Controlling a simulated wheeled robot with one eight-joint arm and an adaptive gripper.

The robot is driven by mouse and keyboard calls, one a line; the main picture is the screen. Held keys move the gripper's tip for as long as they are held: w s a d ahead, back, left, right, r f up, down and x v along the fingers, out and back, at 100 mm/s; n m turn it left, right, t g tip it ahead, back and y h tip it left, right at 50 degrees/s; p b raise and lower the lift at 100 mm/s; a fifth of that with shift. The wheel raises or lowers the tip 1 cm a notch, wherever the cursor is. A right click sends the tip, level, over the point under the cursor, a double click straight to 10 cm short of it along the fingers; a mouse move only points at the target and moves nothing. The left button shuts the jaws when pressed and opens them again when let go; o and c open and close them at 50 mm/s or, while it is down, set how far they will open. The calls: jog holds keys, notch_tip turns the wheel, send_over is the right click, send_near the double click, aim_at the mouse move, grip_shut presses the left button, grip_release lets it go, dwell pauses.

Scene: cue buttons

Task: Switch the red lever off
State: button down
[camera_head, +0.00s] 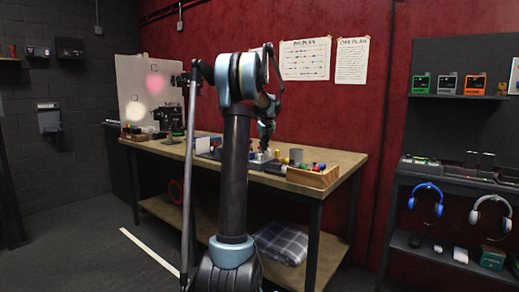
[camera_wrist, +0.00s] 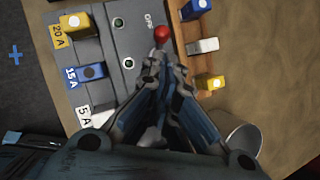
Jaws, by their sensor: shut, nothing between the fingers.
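In the wrist view, the red lever (camera_wrist: 162,34) shows as a red round knob beside an "OFF" label on a grey panel (camera_wrist: 127,45). My gripper (camera_wrist: 158,62) is shut and empty, with its fingertips just below the knob in the picture. I cannot tell whether the fingertips touch the lever; its stem and base are hidden behind them. In the head view, my gripper (camera_head: 264,148) is low over the workbench (camera_head: 340,160), among small parts too small to tell apart.
The panel also carries a yellow switch (camera_wrist: 77,25), a blue switch (camera_wrist: 91,72) and green-ringed sockets (camera_wrist: 128,64). A wooden tray (camera_wrist: 181,40) with blue, white and yellow pieces lies close on the right. A grey cup (camera_wrist: 240,138) stands at the lower right.

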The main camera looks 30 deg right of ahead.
jog(key=shift+r, duration=0.7)
jog(key=w+a+v, duration=0.1)
jog(key=v, duration=0.8)
jog(key=shift+w+r, duration=0.25)
jog(key=shift+r, duration=0.4)
jog(key=shift+a, duration=0.15)
jog(key=s+a+f+n+g, duration=0.1)
jog(key=s+a+f+n, duration=0.2)
jog(key=s+a+n, duration=0.45)
jog(key=s+a+f+n+y, duration=0.1)
jog(key=s+a+f+n, duration=0.35)
jog(key=a, duration=0.65)
jog(key=s+a+f+n+g, duration=0.1)
jog(key=s+a+f+n, duration=0.1)
jog(key=s+a+n, duration=0.45)
jog(key=s+a+f+n, duration=0.4)
jog(key=s+f+n, duration=0.1)
jog(key=s+f, duration=0.3)
jog(key=s+a+f+n+g, duration=0.1)
jog(key=s+a+f+n, duration=0.4)
jog(key=s+f, duration=0.3)
jog(key=s+a+f+n, duration=0.5)
jog(key=s+f+n, duration=0.2)
jog(key=s, duration=0.4)
jog(key=shift+a+f+y, duration=0.25)
jog(key=shift+f+y, duration=0.05)
jog(key=shift+f, duration=0.3)
